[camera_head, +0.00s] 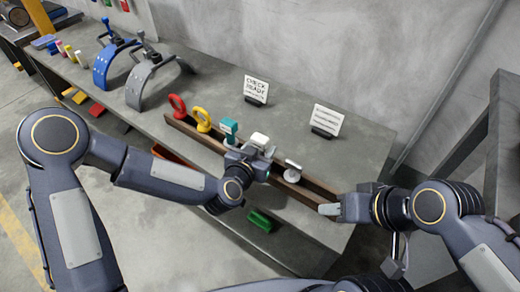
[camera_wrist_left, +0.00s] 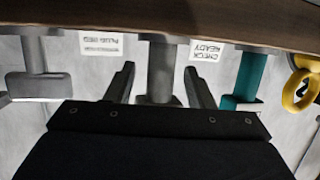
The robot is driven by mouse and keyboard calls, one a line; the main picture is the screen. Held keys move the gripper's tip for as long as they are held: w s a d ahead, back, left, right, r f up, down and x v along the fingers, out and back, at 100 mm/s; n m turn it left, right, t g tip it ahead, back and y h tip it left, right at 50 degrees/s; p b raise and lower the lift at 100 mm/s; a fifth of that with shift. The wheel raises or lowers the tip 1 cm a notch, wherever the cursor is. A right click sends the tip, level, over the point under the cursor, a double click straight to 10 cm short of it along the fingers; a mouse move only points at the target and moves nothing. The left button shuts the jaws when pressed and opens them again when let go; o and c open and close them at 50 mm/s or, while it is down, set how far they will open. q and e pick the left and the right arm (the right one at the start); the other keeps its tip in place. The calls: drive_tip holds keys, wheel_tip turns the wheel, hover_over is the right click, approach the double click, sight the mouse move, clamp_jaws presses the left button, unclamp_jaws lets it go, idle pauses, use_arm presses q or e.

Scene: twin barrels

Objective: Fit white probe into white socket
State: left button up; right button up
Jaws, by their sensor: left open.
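A white-topped probe (camera_head: 260,139) stands in the wooden rack along the bench's front edge. My left gripper (camera_head: 262,155) is open at this probe. In the left wrist view the probe's grey shaft (camera_wrist_left: 161,82) stands between the two spread fingers, with gaps on both sides. A second pale probe (camera_head: 292,172) stands to its right in the rack, and it also shows in the left wrist view (camera_wrist_left: 38,82). My right gripper (camera_head: 331,209) is by the rack's right end; its jaw state is unclear. I cannot make out a white socket for certain.
A teal probe (camera_head: 229,130), yellow ring (camera_head: 202,119) and red ring (camera_head: 177,105) stand left of the white-topped probe. Blue (camera_head: 103,68) and grey (camera_head: 148,84) arched stands are further left. Two signs (camera_head: 256,89) (camera_head: 327,120) stand behind. A green block (camera_head: 261,220) lies below.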

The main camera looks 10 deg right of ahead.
use_arm(q)
clamp_jaws()
idle(0.3)
drive_tip(key=shift+r, duration=0.15)
